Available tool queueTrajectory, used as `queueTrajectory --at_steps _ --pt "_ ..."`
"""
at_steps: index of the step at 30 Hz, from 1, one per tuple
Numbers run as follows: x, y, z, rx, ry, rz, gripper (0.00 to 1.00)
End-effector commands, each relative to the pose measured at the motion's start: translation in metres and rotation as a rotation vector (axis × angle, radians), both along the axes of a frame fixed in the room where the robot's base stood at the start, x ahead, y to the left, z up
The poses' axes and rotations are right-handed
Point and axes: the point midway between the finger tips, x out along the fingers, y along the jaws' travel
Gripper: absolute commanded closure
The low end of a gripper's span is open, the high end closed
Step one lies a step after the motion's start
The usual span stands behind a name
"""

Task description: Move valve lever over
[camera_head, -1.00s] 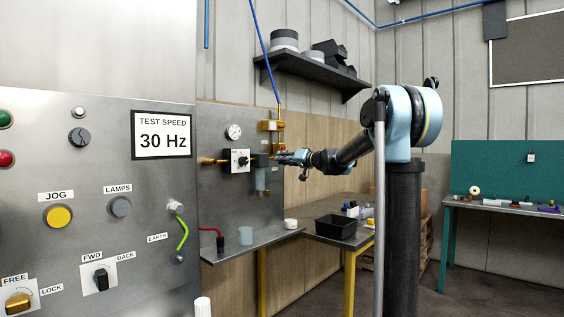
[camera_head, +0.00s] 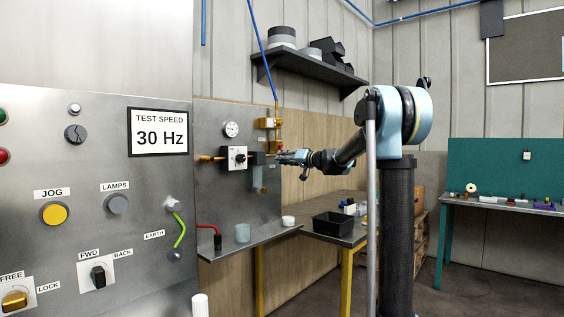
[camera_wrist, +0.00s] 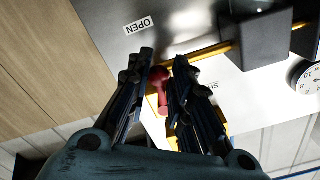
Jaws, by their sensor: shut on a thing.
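The valve lever (camera_wrist: 160,86) shows in the wrist view as a short red handle between my two dark fingers. My gripper (camera_wrist: 163,64) is shut on it, with one finger on each side. A brass pipe (camera_wrist: 205,52) runs beside it. An OPEN label (camera_wrist: 138,25) is above the fingers, and a label partly hidden by the right finger, starting "SH", is to their right. In the head view my gripper (camera_head: 284,157) reaches left to the valve fittings on the steel panel. The lever cannot be made out there.
A dark block (camera_wrist: 262,40) on the pipe is close to the right of my fingers. A black knob plate (camera_head: 237,158) and gauge (camera_head: 232,130) are left of the gripper.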

Motion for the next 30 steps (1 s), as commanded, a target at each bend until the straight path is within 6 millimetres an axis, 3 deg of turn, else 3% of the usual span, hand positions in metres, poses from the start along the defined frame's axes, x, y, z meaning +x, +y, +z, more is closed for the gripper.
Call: queueTrajectory --at_steps 24,25,27,30 --pt "0.014 -0.012 0.000 0.003 0.001 -0.012 0.87" --pt "0.015 -0.012 0.000 0.004 0.002 -0.012 0.67" --pt "0.015 -0.012 0.000 0.004 0.002 -0.012 0.51" --pt "0.014 -0.012 0.000 0.003 0.001 -0.010 0.50"
